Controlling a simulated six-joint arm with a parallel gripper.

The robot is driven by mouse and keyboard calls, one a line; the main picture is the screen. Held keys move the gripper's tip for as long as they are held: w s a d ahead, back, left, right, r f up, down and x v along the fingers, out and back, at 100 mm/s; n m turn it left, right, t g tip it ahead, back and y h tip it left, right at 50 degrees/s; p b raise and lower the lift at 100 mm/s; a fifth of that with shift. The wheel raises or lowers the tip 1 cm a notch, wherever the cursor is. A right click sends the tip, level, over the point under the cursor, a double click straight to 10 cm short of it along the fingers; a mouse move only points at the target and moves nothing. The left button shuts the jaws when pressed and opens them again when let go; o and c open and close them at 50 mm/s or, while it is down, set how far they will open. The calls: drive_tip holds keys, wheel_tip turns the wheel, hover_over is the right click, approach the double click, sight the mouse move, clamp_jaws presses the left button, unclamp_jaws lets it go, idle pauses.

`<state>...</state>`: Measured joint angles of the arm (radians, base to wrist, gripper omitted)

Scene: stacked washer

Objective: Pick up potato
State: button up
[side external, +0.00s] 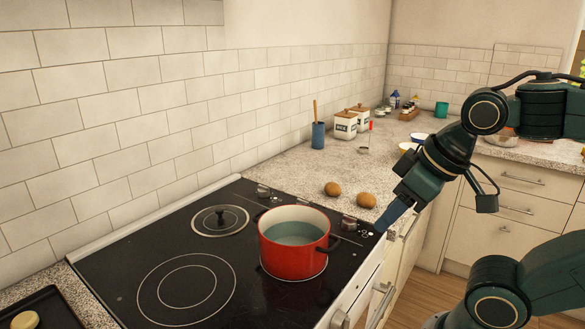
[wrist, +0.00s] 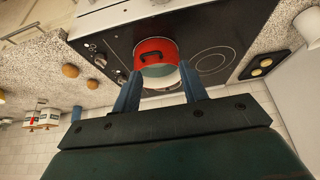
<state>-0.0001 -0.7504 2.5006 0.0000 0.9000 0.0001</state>
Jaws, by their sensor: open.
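Two brown potatoes lie apart on the speckled counter just beyond the stove's right end. One potato (side external: 332,189) is nearer the wall and the other potato (side external: 366,200) is nearer the front edge. In the wrist view, one potato (wrist: 71,70) and the other potato (wrist: 93,84) show left of the fingers. My gripper (side external: 385,222) is above the stove's right front corner, to the right of the potatoes. In the wrist view my gripper (wrist: 160,88) has its fingers apart with nothing held between them.
A red pot (side external: 292,258) with liquid stands on the black stove (side external: 110,275). A blue utensil holder (side external: 318,136) and white canisters (side external: 346,125) stand by the wall. Counter around the potatoes is clear.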

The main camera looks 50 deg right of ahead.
idle(0.4)
drive_tip(key=o, duration=0.6)
